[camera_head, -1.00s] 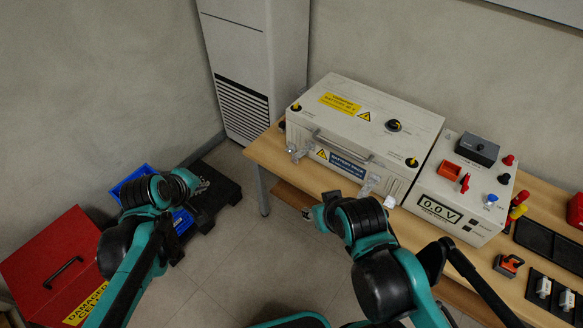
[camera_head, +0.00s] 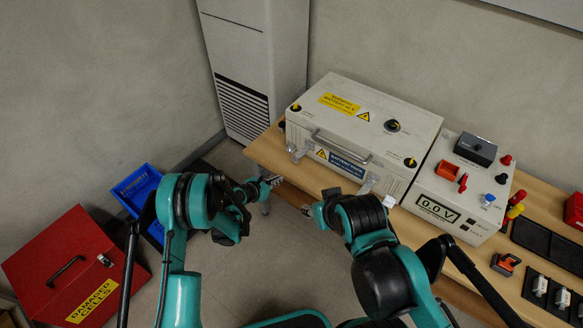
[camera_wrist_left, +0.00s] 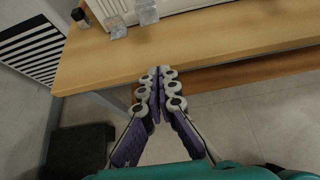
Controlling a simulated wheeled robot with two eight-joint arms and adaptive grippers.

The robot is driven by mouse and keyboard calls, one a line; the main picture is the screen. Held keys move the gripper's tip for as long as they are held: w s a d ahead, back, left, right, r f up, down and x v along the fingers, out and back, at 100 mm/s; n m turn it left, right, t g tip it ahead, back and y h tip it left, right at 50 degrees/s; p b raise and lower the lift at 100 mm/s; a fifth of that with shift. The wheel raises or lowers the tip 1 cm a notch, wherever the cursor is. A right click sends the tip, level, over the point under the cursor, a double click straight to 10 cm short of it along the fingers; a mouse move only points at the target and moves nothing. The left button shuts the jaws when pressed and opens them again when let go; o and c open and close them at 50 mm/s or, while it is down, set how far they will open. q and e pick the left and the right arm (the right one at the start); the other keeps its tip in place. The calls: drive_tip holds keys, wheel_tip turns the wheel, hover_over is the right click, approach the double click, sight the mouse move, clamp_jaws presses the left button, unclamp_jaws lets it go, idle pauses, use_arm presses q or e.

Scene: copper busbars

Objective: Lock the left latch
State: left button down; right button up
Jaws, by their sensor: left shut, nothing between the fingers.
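The battery pack box (camera_head: 360,115) stands shut on the wooden bench. Its left latch (camera_head: 297,155), a pale clear-grey piece, sits low on the front face at the left. In the left wrist view pale latch pieces (camera_wrist_left: 117,27) show at the top, over the bench edge. My left gripper (camera_head: 273,181) is shut and empty, just in front of the bench edge, below and left of the latch and apart from it. In the left wrist view its fingertips (camera_wrist_left: 159,72) meet. My right gripper (camera_head: 309,211) is small and partly hidden by its arm; its jaws are unclear.
A second latch (camera_head: 369,183) is at the right of the box front, near the carry handle (camera_head: 341,146). A meter unit (camera_head: 458,190) stands right of the box. The bench edge (camera_head: 262,154) lies close to my left gripper. A red box (camera_head: 70,262) and blue bin (camera_head: 137,188) are at left.

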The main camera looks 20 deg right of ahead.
sight(302, 154)
use_arm(q)
drive_tip(key=shift+d+f, duration=0.1)
drive_tip(key=shift+f, duration=0.15)
drive_tip(key=b+x, duration=0.4)
drive_tip(key=x, duration=0.6)
drive_tip(key=shift+d+f, duration=0.1)
drive_tip(key=shift+f, duration=0.1)
wheel_tip(302, 154, up, 4)
drive_tip(key=shift+w+d+f+b, duration=0.15)
drive_tip(key=shift+b, duration=0.15)
drive_tip(key=shift+w+d+r, duration=0.1)
drive_tip(key=shift+r, duration=0.25)
drive_tip(key=shift+r, duration=0.15)
